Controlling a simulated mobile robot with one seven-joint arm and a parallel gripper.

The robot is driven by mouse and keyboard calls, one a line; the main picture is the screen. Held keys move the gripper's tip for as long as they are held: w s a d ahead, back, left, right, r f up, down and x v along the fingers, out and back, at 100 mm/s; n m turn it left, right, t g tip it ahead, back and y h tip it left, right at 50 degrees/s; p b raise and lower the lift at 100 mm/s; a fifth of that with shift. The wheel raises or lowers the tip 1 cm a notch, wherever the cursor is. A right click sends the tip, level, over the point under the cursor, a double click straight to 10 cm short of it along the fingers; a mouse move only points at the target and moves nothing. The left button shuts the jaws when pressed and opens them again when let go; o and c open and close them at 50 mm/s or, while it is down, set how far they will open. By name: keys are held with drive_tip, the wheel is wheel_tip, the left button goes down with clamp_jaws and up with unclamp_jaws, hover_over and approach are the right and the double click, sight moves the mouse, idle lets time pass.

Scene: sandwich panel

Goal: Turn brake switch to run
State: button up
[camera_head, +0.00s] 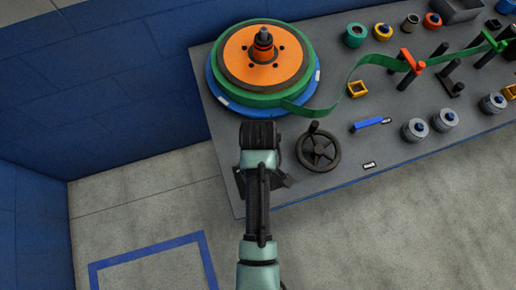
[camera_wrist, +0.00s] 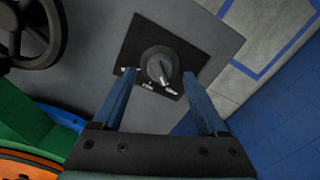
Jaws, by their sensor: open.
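In the wrist view the brake switch (camera_wrist: 158,60) is a round dark knob on a black square plate (camera_wrist: 139,40). Its light-marked pointer aims at the lower right of the picture, near the small white labels along the plate's lower edge, which are too small to read. My gripper (camera_wrist: 160,74) is open, with one blue finger on each side of the knob in this view. Nothing is held, and I cannot tell whether the fingers touch the knob. In the head view my arm covers the switch.
A black handwheel (camera_head: 318,148) stands close right of my arm. An orange and green reel (camera_head: 262,56) is behind it, with a green strap (camera_head: 340,100) running right. The grey panel (camera_head: 222,145) ends near the switch; floor and blue walls lie beyond.

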drive_tip(key=shift+f, duration=1.3)
clamp_jaws()
